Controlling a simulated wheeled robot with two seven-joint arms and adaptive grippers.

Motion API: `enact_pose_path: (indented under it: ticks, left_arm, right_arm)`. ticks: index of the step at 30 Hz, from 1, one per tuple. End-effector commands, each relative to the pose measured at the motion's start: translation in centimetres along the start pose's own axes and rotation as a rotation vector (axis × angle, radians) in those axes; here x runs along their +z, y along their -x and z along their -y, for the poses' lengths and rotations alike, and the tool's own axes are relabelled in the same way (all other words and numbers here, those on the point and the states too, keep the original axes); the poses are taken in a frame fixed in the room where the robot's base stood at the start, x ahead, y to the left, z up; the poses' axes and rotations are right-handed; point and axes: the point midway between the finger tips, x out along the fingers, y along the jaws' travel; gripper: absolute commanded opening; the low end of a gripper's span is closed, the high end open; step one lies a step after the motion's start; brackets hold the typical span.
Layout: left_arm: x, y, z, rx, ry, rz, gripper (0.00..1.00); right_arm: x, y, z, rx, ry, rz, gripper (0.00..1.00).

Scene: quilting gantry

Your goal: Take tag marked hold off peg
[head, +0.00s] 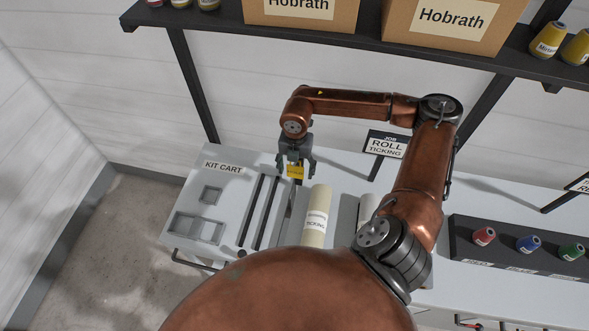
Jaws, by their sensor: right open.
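A small yellow tag (295,173) with dark marks too small to read shows at the kit cart, right at my right gripper (295,168). The gripper points down, with its open fingers on either side of the tag. I cannot tell whether the fingers touch it. A thin upright grey post (289,203) shows below the tag; I cannot tell whether it is the peg. My left gripper is not in view.
The kit cart (187,183) has square recesses and two dark rods (258,210). A cream roll (315,217) lies right of the tag, with a "ROLL TICKING" sign (386,147) behind. A rack (520,257) holds coloured spools. Boxes (447,22) sit on the shelf above.

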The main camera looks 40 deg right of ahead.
Motion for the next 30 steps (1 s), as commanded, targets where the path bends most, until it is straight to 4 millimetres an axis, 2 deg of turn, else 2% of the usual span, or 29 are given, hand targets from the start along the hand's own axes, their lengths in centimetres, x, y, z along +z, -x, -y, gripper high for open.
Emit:
enact_pose_path:
  ticks: [8, 23, 30]
  left_arm:
    - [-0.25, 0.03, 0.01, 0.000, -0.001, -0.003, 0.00]
    - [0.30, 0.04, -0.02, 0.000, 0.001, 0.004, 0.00]
    - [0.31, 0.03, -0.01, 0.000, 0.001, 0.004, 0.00]
  right_arm:
    - [-0.03, -0.45, -0.13, 0.000, 0.003, 0.000, 0.64]
    - [-0.05, -0.41, -0.19, 0.000, 0.003, -0.001, 0.29]
    - [-0.07, -0.39, -0.20, 0.001, 0.004, 0.000, 0.28]
